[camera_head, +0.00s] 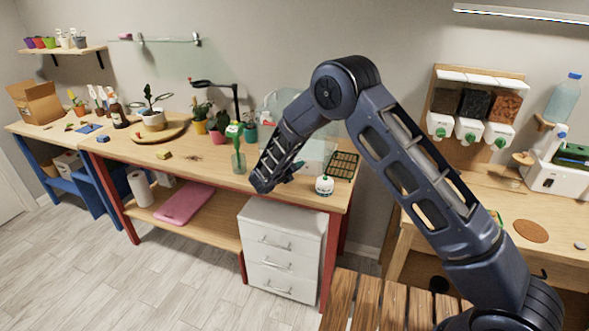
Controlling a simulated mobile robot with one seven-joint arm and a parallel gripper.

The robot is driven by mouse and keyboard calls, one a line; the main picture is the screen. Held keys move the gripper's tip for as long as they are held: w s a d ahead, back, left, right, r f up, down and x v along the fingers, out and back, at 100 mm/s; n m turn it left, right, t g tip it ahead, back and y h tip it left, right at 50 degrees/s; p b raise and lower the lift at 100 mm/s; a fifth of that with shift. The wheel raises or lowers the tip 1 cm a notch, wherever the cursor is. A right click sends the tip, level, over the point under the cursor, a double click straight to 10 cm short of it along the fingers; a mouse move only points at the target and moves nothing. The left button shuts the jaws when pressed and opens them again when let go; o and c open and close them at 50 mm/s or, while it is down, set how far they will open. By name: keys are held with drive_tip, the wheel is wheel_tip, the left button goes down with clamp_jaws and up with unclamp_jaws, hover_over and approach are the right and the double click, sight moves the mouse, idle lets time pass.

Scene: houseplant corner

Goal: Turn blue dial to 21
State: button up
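I cannot make out a blue dial or any number in this view. My arm reaches from the lower right over the wooden workbench (215,158), and its end, my gripper (291,172), is over the bench's right part. The fingers are small and partly hidden by the arm's last link, so I cannot tell if they are open or shut. A small white round object (324,187) with a dark green mark stands on the bench just right of the gripper, apart from it. A white appliance (549,179) stands on the right table; its controls are too small to read.
A clear box (316,150) and a dark grid tray (343,165) are behind the gripper. White drawers (281,247) are below. Dispensers with green knobs (470,138) hang on the right wall. The floor at left is clear.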

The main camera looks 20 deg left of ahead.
drive_tip(key=c, duration=1)
drive_tip(key=shift+m, duration=0.3)
drive_tip(key=m+y, duration=0.1)
drive_tip(key=m, duration=0.1)
drive_tip(key=shift+d+m+g+y, duration=0.2)
drive_tip(key=shift+m+g+y, duration=0.1)
drive_tip(key=shift+y, duration=0.1)
drive_tip(key=m+y, duration=0.2)
drive_tip(key=m, duration=0.1)
drive_tip(key=shift+d, duration=0.15)
drive_tip(key=m+y, duration=0.1)
drive_tip(key=m, duration=0.1)
drive_tip(key=m+y, duration=0.1)
drive_tip(key=m, duration=0.1)
drive_tip(key=shift+d+y, duration=0.25)
drive_tip(key=shift+y, duration=0.05)
drive_tip(key=shift+f+m+t+y, duration=0.15)
drive_tip(key=shift+m+t+y, duration=0.35)
drive_tip(key=shift+m+y, duration=0.7)
drive_tip(key=shift+d+m+h, duration=0.1)
drive_tip(key=shift+m+h, duration=0.2)
drive_tip(key=shift+m, duration=0.1)
